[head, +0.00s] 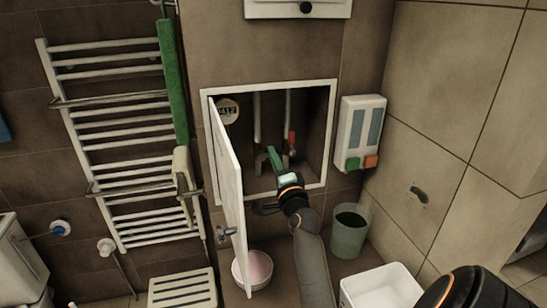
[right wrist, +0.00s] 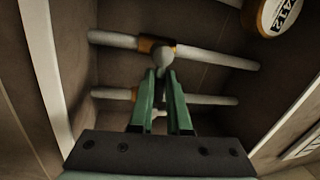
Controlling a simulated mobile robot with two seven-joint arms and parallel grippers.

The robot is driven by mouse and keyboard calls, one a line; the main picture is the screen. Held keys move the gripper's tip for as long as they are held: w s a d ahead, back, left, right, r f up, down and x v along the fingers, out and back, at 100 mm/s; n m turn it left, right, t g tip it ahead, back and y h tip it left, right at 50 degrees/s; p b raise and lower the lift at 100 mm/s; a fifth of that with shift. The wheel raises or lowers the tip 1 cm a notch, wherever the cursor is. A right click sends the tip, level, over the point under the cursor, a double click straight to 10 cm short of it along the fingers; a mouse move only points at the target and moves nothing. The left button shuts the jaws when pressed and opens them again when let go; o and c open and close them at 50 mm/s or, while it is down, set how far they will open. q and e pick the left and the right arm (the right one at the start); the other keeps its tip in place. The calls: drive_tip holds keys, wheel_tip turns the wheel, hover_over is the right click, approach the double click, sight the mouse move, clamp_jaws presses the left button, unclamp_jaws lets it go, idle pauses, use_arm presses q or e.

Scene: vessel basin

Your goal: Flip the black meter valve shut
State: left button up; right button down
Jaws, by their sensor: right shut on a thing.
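The black meter valve is mostly hidden by my right gripper (head: 274,160) in the head view. In the right wrist view a rounded grey end of its handle (right wrist: 163,56) shows by a brass fitting on the upper pipe. My right gripper's green fingers (right wrist: 162,88) are closed around this handle, at the left pipe inside the wall box. A second valve with a red handle (head: 292,140) is on the right pipe. The round meter (head: 228,111) is at the box's upper left, and also in the right wrist view (right wrist: 280,12). My left gripper is not in view.
The white box door (head: 226,170) stands open, left of my right arm. The white frame (head: 331,140) edges the opening. A soap dispenser (head: 361,132) hangs to the right. A green bucket (head: 349,231) and a pink-filled bowl (head: 252,269) stand below.

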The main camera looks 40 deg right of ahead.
drive_tip(key=shift+f, duration=0.1)
idle(0.3)
drive_tip(key=c, duration=0.9)
unclamp_jaws()
drive_tip(key=shift+a, duration=0.1)
